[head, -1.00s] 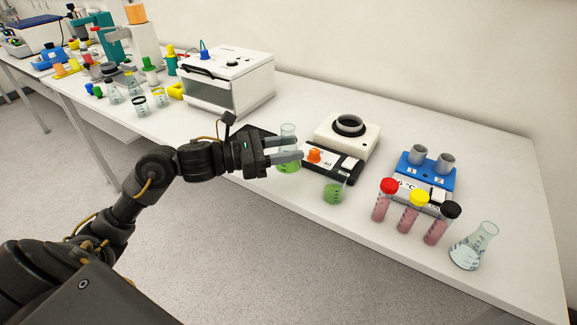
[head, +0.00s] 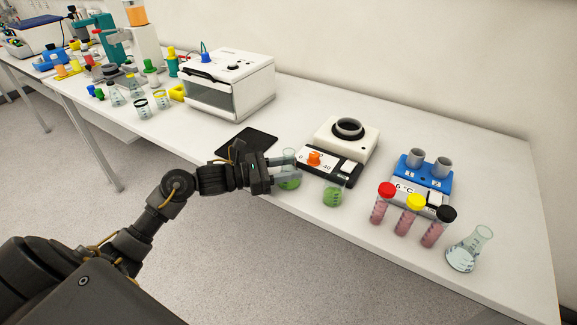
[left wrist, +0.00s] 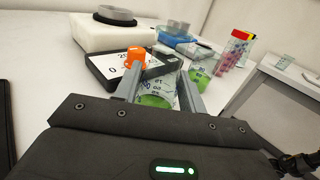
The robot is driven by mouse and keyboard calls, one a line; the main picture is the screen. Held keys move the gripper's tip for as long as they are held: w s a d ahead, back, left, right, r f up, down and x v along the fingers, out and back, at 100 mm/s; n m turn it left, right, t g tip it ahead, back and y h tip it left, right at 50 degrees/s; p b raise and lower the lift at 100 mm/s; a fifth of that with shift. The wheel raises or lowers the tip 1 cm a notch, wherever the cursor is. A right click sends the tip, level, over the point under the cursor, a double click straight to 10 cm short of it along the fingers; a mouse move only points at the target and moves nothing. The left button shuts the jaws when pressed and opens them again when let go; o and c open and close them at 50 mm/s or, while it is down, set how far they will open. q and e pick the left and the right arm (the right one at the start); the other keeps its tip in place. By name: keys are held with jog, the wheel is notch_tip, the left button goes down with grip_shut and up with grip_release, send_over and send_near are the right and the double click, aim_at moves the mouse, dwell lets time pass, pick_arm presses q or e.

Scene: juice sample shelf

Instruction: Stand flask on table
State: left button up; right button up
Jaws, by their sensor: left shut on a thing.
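The flask (head: 289,184) is clear glass with green liquid in its lower part. My left gripper (head: 297,170) is shut on it from the left, with the fingers around its upper part. The flask looks upright, low at the table's front edge; I cannot tell whether its base touches the table. In the left wrist view the flask (left wrist: 154,101) shows between the two fingers, its printed marks visible and its base hidden by the gripper body. The white table (head: 400,240) runs beneath. My right gripper is not in view.
A beaker of green liquid (head: 332,195) stands close to the right of the flask. A black flat pad (head: 247,142) lies behind the gripper. Capped tubes (head: 408,215) and another flask (head: 468,250) stand farther right.

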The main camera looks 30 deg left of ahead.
pick_arm(q)
jog(key=shift+f, duration=0.2)
jog(key=o, duration=1)
jog(key=shift+r, duration=0.1)
jog(key=shift+c, duration=0.2)
jog(key=shift+o, duration=0.2)
jog(key=shift+r, duration=0.1)
jog(key=shift+s+a, duration=0.1)
jog(key=shift+a, duration=0.05)
jog(key=v, duration=0.1)
jog(key=b+v, duration=0.1)
jog(key=v, duration=0.1)
jog(key=b+v, duration=0.1)
jog(key=v, duration=0.1)
jog(key=shift+f, duration=0.25)
jog(key=b+v, duration=0.1)
jog(key=v, duration=0.5)
jog(key=shift+s+a+r, duration=0.25)
jog(key=shift+r, duration=0.05)
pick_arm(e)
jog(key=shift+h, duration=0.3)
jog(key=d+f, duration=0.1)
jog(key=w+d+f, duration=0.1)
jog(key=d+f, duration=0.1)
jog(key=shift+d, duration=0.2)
